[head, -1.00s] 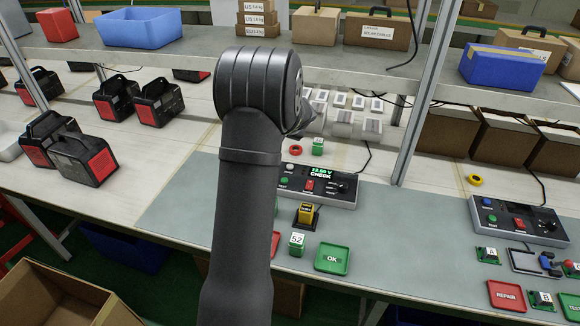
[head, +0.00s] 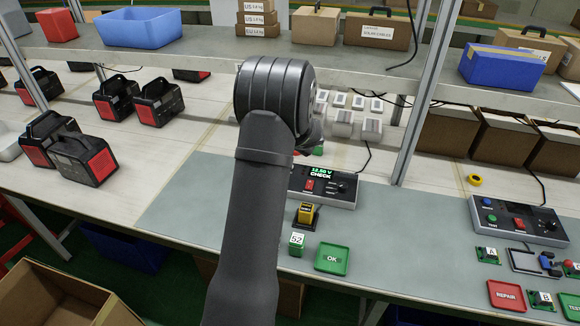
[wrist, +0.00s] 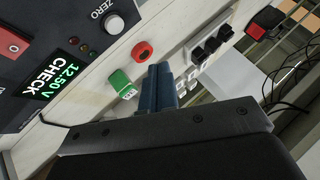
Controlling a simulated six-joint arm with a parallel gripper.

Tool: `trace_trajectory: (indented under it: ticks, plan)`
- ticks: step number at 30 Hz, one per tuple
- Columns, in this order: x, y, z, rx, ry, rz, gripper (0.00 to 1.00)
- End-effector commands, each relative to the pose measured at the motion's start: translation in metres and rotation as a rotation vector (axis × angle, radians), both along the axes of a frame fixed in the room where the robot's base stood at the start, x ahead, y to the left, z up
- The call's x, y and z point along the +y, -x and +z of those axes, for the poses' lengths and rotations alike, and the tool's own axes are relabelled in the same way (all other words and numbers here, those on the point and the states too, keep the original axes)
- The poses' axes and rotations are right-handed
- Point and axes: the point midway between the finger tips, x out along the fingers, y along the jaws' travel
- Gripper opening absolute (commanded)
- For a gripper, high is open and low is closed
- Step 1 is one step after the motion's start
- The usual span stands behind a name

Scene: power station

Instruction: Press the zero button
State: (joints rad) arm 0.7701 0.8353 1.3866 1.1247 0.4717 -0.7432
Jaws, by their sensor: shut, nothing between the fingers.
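The tester box (head: 325,190) sits on the grey mat in the head view, its display reading 12.50 V CHECK. My arm hides its left end there, and I cannot make out the zero button in that view. In the wrist view, the pale round zero button (wrist: 114,24) stands on the dark panel beside the ZERO label. The display (wrist: 50,78) and a red switch (wrist: 12,42) are to its left. My gripper (wrist: 158,72) shows as dark blue fingers, shut and empty, below and right of the button and apart from it.
In the wrist view, a red ring (wrist: 142,51) and a green block (wrist: 121,83) lie close to my fingers.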

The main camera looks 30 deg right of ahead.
Motion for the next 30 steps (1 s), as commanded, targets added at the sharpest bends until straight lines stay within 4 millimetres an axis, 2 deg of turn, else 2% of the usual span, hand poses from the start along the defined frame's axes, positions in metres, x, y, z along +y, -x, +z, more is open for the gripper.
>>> trace_trajectory:
  ticks: [1, 6, 12, 18, 30]
  plan:
    - [0.000, 0.001, -0.010, 0.003, -0.002, -0.001, 0.00]
    - [0.000, 0.000, -0.034, 0.002, -0.003, 0.000, 0.00]
    - [0.000, 0.000, -0.054, 0.002, -0.002, 0.000, 0.00]
    - [0.000, 0.000, -0.062, 0.001, -0.001, -0.001, 0.00]
    - [0.000, 0.000, -0.063, 0.001, 0.000, 0.000, 0.00]
